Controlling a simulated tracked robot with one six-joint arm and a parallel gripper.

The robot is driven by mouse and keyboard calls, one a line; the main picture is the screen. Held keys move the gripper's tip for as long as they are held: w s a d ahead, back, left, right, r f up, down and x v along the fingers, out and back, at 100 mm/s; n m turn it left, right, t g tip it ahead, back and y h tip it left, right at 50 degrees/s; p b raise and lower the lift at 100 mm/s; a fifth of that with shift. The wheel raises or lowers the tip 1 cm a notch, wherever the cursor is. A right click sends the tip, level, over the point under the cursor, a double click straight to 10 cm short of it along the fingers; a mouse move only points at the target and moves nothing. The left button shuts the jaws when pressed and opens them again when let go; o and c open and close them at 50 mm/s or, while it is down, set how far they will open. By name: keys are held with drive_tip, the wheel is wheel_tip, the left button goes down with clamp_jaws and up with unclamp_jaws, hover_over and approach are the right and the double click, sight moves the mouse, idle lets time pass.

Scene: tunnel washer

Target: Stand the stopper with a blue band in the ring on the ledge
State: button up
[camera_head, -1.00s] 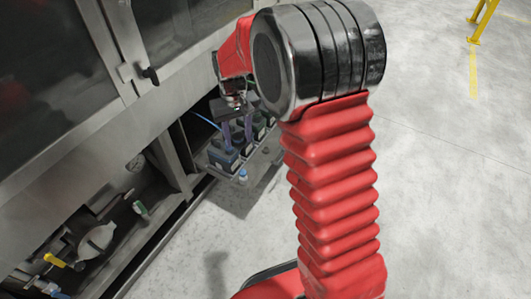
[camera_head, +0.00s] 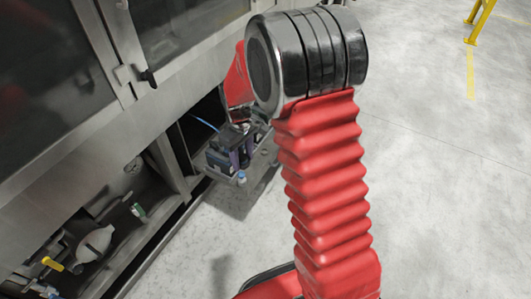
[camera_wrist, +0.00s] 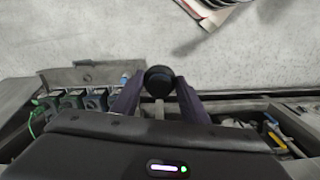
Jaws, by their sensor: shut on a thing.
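In the wrist view my gripper (camera_wrist: 158,88) has its two purple fingers closed on a black, round-topped thing, which I take to be the stopper (camera_wrist: 159,78). Its blue band is hidden from this angle. In the head view my gripper (camera_head: 243,155) is low at the ledge (camera_head: 225,174) under the machine. The held stopper cannot be made out there. I cannot make out the ring in either view.
A small blue-topped item (camera_head: 241,177) stands at the ledge's front edge; a pale blue item (camera_wrist: 124,78) shows left of my fingers. The pale floor (camera_head: 430,200) is open.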

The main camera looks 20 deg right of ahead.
idle(0.5)
wheel_tip(320, 180, down, 8)
drive_tip(key=s+m, duration=0.1)
drive_tip(key=m, duration=0.4)
drive_tip(key=shift+s+d+m, duration=0.35)
drive_tip(key=shift+d+m, duration=0.05)
drive_tip(key=shift+r, duration=0.1)
